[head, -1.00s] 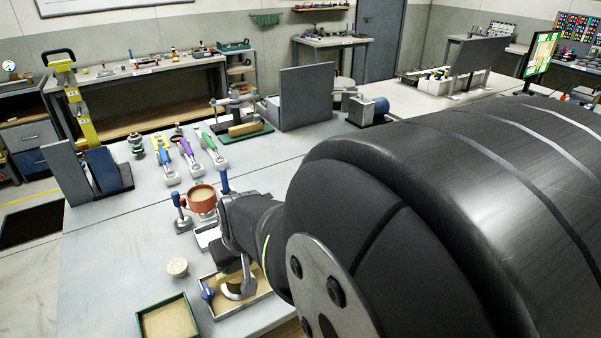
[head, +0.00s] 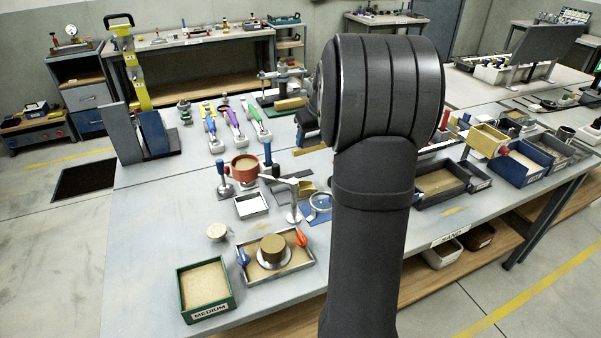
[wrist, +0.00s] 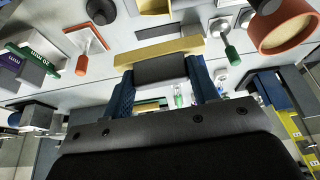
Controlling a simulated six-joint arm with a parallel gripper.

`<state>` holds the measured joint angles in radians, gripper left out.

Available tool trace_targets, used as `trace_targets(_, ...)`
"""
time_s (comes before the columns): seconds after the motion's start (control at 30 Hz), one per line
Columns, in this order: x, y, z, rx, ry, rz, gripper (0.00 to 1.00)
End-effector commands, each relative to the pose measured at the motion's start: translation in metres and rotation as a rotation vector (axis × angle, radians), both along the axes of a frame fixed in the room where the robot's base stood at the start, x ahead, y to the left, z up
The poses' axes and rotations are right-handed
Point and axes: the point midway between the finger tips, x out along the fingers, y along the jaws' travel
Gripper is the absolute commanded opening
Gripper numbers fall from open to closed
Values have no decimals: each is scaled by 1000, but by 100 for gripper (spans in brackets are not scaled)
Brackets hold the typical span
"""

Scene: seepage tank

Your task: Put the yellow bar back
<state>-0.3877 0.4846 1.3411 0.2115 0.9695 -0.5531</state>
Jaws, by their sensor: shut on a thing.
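My gripper (wrist: 162,85) shows in the wrist view with its two blue fingers on either side of a grey block-like part. A yellow bar (wrist: 160,50) lies across just beyond the fingertips, against that grey part, and moves as one with the grip as far as I can tell. In the head view a yellowish bar (head: 310,149) shows at the left edge of my arm, below a blue finger; my arm hides most of the gripper. Another yellowish bar (head: 290,103) lies on a green base by a clamp stand (head: 282,82) behind.
A red pot (head: 245,168), a white tray (head: 251,205) and a metal swing arm (head: 290,192) stand in front. A green sand box (head: 205,287) is at the front left. Coloured-handled tools (head: 232,125) stand behind left.

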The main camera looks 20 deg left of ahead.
Motion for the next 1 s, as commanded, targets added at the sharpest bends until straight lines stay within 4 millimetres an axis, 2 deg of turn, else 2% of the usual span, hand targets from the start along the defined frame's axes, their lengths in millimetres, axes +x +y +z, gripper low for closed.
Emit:
trace_targets(0.03, 17, -6, -13, -2, 4, -15, 22)
trace_targets(0.2, 56, -21, -43, 0, 2, -45, 22)
trace_targets(0.3, 70, -29, -55, 0, 1, -56, 22)
trace_targets(0.47, 80, -31, -67, 1, 0, -63, 22)
trace_targets(0.57, 82, -19, -76, -1, 1, -62, 22)
trace_targets(0.8, 84, 36, -108, 0, 1, -59, 22)
trace_targets(1.0, 87, 72, -130, 0, 0, -62, 22)
